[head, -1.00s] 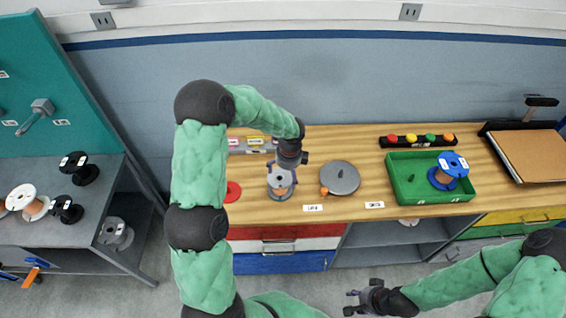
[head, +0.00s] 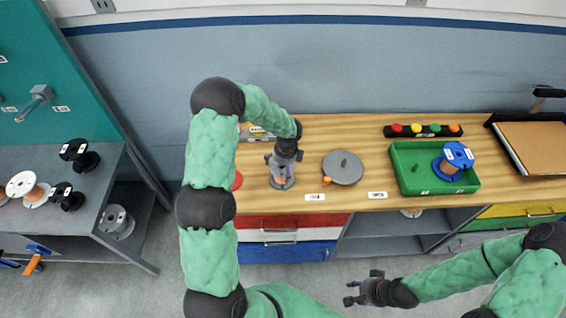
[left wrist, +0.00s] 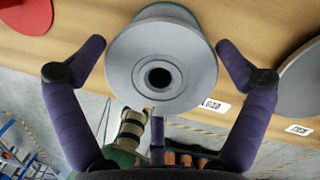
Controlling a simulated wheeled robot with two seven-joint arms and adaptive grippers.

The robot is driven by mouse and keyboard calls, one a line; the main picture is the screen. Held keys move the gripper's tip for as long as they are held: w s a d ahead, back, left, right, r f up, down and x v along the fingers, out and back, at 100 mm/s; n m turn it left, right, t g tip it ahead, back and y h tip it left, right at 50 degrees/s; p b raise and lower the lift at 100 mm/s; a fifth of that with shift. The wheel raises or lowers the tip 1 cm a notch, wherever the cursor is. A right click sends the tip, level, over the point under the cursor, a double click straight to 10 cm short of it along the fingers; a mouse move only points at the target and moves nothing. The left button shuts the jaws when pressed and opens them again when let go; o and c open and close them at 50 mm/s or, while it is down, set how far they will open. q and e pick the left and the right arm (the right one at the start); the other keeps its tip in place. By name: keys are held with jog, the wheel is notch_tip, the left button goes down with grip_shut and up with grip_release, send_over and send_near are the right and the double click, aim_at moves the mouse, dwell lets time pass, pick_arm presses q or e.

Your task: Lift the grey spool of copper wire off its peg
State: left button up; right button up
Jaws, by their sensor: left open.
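The grey spool (left wrist: 192,55) fills the middle of the left wrist view, seen end-on with a dark centre hole. My left gripper (left wrist: 160,45) is open, with one purple finger on each side of the spool and a visible gap at each. In the head view my left gripper (head: 282,168) points down over the spool, hiding most of it; only the grey lower rim (head: 282,184) shows on the wooden bench. Its copper winding is hidden. My right gripper (head: 357,288) is open and empty in front of the bench.
A round grey lid-like disc (head: 343,168) with a knob lies just right of the spool. A red disc (head: 238,180) is close on the left. A green tray (head: 408,180) holds a blue spool (head: 453,160). More spools stand on the grey left table (head: 100,185).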

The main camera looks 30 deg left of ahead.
pick_arm(q)
jog(key=shift+f, duration=0.2)
jog(key=shift+a+r, duration=0.1)
jog(key=c, duration=1.3)
jog(key=shift+r+p, duration=1.5)
jog(key=shift+r, duration=0.25)
dwell(0.6)
jog(key=shift+r+p, duration=1.4)
jog(key=shift+r, duration=0.35)
jog(key=shift+r+p, duration=1.5)
jog(key=shift+r, duration=0.25)
jog(key=shift+r, duration=0.1)
